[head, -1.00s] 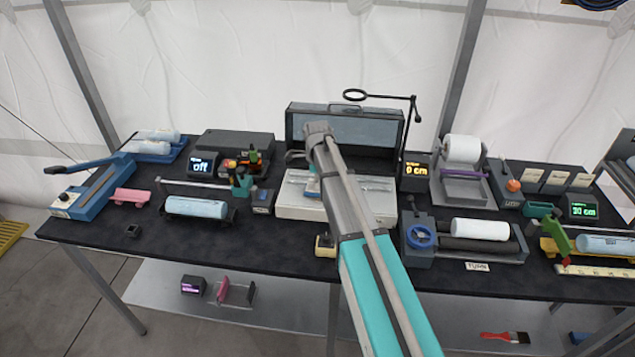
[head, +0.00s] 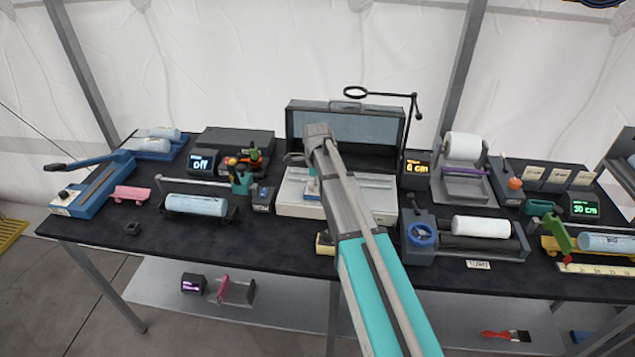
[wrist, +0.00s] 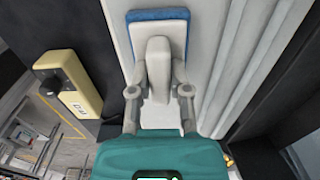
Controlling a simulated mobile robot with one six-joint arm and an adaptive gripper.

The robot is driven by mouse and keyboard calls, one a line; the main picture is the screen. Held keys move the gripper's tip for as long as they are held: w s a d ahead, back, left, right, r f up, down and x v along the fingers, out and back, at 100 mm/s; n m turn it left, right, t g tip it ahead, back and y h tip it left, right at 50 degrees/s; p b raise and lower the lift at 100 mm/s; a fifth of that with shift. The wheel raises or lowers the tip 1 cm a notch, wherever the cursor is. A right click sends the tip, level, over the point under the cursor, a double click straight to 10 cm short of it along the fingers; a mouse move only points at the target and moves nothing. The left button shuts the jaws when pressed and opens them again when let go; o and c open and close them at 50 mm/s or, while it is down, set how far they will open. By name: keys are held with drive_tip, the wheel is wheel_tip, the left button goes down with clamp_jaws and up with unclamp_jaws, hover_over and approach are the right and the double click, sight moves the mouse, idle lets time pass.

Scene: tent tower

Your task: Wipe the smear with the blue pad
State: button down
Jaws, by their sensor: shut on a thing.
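The blue pad (wrist: 133,15) has a pale backing and a grey upright handle. In the wrist view my gripper (wrist: 158,88) is shut on that handle, with a finger on each side. The pad lies over the white ribbed surface of the open case (wrist: 208,60); I cannot tell whether it touches. In the head view the open case (head: 297,207) stands mid-table with its lid up, and my arm covers part of it. The pad shows only as a small blue patch beside my arm. I cannot make out the smear; the pad or arm may hide it.
A yellow box (wrist: 72,85) stands beside the case, close to my gripper. A black stand with a ring lens (head: 412,105) rises right of the lid. A blue-wheeled roller device (head: 420,234) is to the right, and a blue roll (head: 196,205) to the left.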

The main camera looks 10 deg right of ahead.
drive_tip(key=shift+s+a, duration=0.3)
drive_tip(key=shift+s, duration=0.65)
drive_tip(key=shift+f, duration=0.1)
drive_tip(key=shift+w+d, duration=0.2)
drive_tip(key=shift+w, duration=0.45)
drive_tip(key=shift+w+d, duration=0.25)
drive_tip(key=shift+w, duration=0.4)
drive_tip(key=shift+w+d, duration=0.2)
drive_tip(key=shift+w, duration=0.45)
drive_tip(key=shift+r, duration=0.2)
drive_tip(key=shift+r+p, duration=2.9)
drive_tip(key=shift+p, duration=0.1)
wheel_tip(320, 180, up, 3)
drive_tip(key=p, duration=0.3)
